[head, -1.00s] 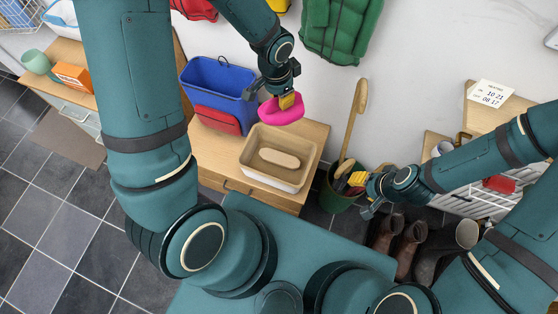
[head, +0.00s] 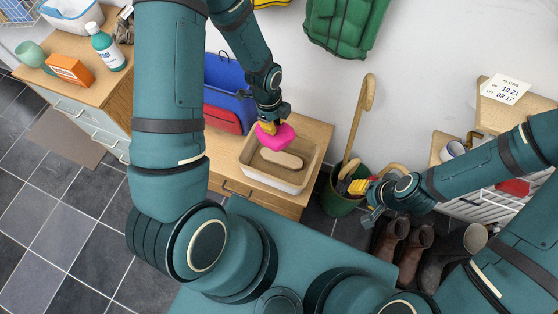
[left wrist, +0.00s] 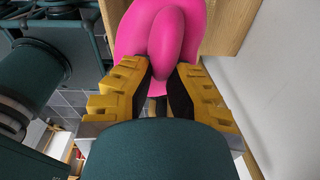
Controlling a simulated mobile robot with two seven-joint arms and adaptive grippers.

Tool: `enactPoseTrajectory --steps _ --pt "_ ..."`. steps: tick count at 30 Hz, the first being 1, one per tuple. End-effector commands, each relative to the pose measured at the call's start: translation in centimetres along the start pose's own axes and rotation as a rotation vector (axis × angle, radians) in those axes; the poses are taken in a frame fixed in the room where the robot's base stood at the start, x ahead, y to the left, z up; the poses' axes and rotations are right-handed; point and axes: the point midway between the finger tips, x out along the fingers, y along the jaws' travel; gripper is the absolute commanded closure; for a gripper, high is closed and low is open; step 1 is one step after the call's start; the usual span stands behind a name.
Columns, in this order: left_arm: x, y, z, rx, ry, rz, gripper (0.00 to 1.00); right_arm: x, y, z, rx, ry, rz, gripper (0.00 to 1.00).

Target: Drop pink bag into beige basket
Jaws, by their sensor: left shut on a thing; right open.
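In the left wrist view the yellow fingers are shut on a narrow part of the pink bag (left wrist: 160,30). The basket stands on the wooden cabinet, and a tan oval thing (head: 281,158) lies inside it. The bag hides part of the basket's rear rim; I cannot tell whether it touches the basket. My right gripper (head: 362,189) is open near the green bucket.
A blue bin (head: 228,78) with a red thing (head: 222,119) in front stands left of the basket. A green bucket (head: 338,203) holding a wooden-handled stick stands to the right. Boots (head: 405,243) stand on the floor. An orange box (head: 69,70) and a bottle (head: 104,47) are farther left.

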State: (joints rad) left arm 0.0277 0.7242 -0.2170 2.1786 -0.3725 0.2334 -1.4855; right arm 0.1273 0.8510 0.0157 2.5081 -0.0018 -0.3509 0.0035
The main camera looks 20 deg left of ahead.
Motion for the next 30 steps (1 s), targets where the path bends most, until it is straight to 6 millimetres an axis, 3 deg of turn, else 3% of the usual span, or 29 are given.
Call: enactPoseTrajectory --steps 13,24,25,27,30 --pt "4.8 0.0 0.6 -0.001 -0.001 0.001 1.0 3.4 1.3 -0.4 -0.002 0.017 0.001 0.53" --pt "5.3 0.0 0.7 -0.003 -0.001 -0.001 1.0 3.7 1.4 -0.5 -0.003 0.02 0.001 0.53" --pt "5.3 0.0 0.7 -0.003 -0.001 -0.001 0.8 3.7 1.4 -0.5 -0.003 0.02 0.001 0.53" --pt "5.3 0.0 0.7 -0.003 -0.001 -0.001 0.6 3.7 1.4 -0.5 -0.003 0.02 0.001 0.53" --pt "5.3 0.0 0.7 -0.003 -0.001 -0.001 0.6 3.7 1.4 -0.5 -0.002 0.02 0.001 0.53"
